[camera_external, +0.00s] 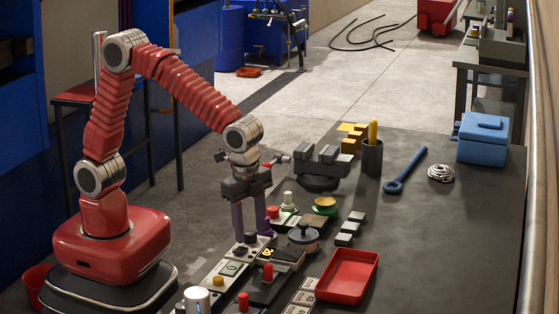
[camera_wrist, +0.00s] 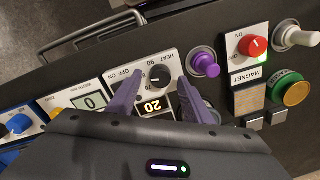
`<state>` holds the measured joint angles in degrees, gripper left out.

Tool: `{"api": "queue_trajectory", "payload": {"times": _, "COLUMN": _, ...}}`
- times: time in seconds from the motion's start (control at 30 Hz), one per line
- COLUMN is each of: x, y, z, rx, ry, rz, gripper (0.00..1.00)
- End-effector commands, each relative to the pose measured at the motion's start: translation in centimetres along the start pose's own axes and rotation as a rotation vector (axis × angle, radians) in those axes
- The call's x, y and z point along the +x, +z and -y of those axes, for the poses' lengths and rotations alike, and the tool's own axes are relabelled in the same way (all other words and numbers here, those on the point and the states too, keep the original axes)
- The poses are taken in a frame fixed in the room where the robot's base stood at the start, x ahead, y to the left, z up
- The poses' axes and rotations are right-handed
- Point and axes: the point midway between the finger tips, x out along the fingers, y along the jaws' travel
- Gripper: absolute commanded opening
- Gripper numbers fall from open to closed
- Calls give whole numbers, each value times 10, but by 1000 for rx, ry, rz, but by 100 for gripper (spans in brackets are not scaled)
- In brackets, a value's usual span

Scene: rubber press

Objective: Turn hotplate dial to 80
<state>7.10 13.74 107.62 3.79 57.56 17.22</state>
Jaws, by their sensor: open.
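The hotplate dial (camera_wrist: 160,77) is a round black knob on a white panel marked HEAT, with numbers around it, in the wrist view. The lit display (camera_wrist: 154,106) beside it appears to read 20, upside down. My gripper (camera_wrist: 161,80) is open, with one purple finger on each side of the dial; I cannot tell if either finger touches it. In the external view my gripper (camera_external: 251,235) points down over the row of control panels, and its fingers partly hide the dial panel. The dial's pointer is too small to read.
A purple knob (camera_wrist: 205,64) stands close to the right finger. A red MAGNET knob (camera_wrist: 253,46) and a green-yellow button (camera_wrist: 292,92) lie further right. A white panel with another display (camera_wrist: 90,102) is on the left. A red tray (camera_external: 347,276) lies on the bench.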

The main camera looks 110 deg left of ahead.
Motion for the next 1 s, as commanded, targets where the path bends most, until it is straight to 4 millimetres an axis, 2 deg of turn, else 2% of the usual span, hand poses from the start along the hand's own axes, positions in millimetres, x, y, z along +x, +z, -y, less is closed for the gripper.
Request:
{"api": "queue_trajectory", "payload": {"times": 0.7, "x": -114, "y": -1, "z": 0, "rx": 0, "ry": -1, "rz": -2, "gripper": 46}}
{"api": "queue_trajectory", "payload": {"times": 0.83, "x": -126, "y": 0, "z": 0, "rx": 0, "ry": 0, "rz": -1, "gripper": 46}}
{"api": "queue_trajectory", "payload": {"times": 1.0, "x": -130, "y": 0, "z": 0, "rx": 0, "ry": 0, "rz": -1, "gripper": 46}}
